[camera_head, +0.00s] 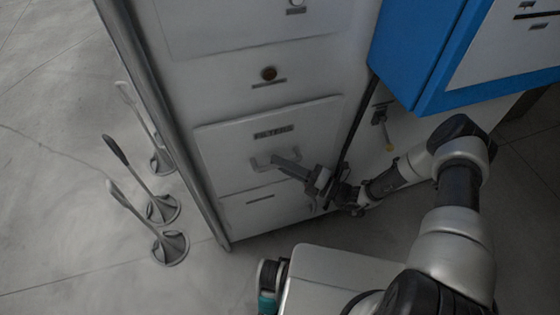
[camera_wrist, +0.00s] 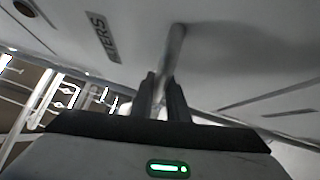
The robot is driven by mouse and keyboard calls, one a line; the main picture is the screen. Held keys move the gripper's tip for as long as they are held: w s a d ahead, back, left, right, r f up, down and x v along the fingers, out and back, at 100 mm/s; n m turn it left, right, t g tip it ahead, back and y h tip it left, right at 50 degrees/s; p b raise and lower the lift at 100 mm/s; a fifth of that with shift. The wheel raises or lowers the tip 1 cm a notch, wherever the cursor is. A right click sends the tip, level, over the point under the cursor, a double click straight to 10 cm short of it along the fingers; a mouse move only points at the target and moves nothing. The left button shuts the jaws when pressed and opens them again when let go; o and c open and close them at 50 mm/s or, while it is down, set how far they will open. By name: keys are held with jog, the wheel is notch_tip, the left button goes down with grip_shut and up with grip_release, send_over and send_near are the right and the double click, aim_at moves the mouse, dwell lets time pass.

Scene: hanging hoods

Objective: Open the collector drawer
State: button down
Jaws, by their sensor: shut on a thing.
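A light grey cabinet front (camera_head: 225,150) holds a panel with a dark label (camera_head: 273,132). A pale bar handle (camera_head: 258,164) sits on this panel. My gripper (camera_head: 278,162) reaches it from the right. In the wrist view my gripper (camera_wrist: 160,88) is shut on the handle (camera_wrist: 175,45), which runs between the fingertips. Below is a lower drawer front (camera_head: 250,208) with a small label; its edges look flush. I cannot tell which front is the collector drawer.
Several long-handled tools in round holders (camera_head: 170,248) stand on the floor at left. A blue cabinet (camera_head: 425,65) overhangs at upper right. The floor at far left is clear.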

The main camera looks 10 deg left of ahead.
jog(key=s+d, duration=0.6)
jog(key=s, duration=0.3)
jog(key=s+d, duration=0.6)
jog(key=s, duration=0.4)
jog(key=shift+s+p, duration=0.25)
jog(key=shift+p, duration=0.05)
jog(key=c, duration=1.7)
grip_release()
jog(key=shift+c, duration=0.2)
jog(key=b+v, duration=0.1)
jog(key=v, duration=1.6)
jog(key=shift+d, duration=0.25)
